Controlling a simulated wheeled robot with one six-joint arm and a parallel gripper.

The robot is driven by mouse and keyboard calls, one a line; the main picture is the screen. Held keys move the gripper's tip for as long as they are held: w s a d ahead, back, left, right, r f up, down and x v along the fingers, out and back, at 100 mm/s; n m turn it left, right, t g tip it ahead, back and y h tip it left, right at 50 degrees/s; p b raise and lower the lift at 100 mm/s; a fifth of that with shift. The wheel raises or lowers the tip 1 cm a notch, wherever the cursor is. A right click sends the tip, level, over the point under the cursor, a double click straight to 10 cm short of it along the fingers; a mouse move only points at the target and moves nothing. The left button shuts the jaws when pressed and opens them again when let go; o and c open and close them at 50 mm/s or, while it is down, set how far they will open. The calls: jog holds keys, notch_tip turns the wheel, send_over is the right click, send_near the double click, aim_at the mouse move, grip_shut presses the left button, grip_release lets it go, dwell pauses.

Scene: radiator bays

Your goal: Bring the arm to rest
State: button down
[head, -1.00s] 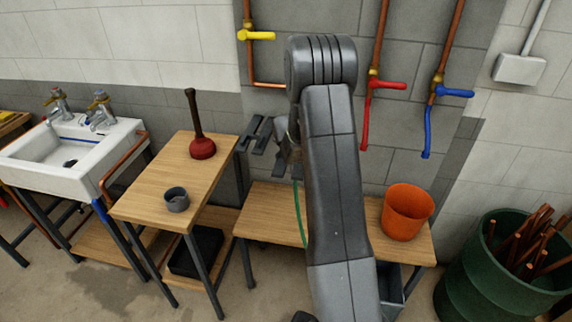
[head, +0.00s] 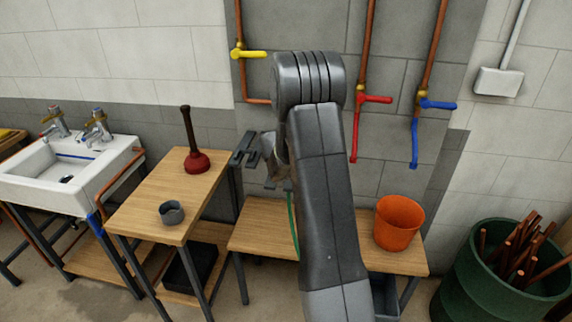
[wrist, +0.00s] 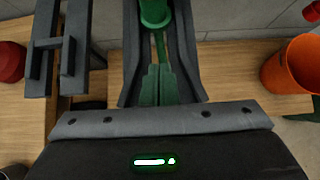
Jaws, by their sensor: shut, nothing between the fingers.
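My arm stands up in the middle of the head view, bent over at its top joint, and hides part of the wall and the low bench. My gripper (head: 274,172) is mostly hidden behind the arm link, in front of the wall above the low bench (head: 255,228). It is shut and holds nothing. In the wrist view a green thing (wrist: 155,12) shows between dark grey parts past the gripper body; I cannot tell what it is. A thin green line (head: 292,222) hangs beside my arm in the head view.
A dark two-bar bracket (head: 245,150) is close left of my gripper. A plunger (head: 196,160) and a grey cup (head: 171,212) stand on the left table. An orange bucket (head: 398,224) stands on the low bench. A green drum (head: 490,285) of copper pipes is at right.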

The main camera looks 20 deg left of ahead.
jog(key=a+v, duration=0.1)
jog(key=v, duration=0.6)
jog(key=shift+d, duration=0.4)
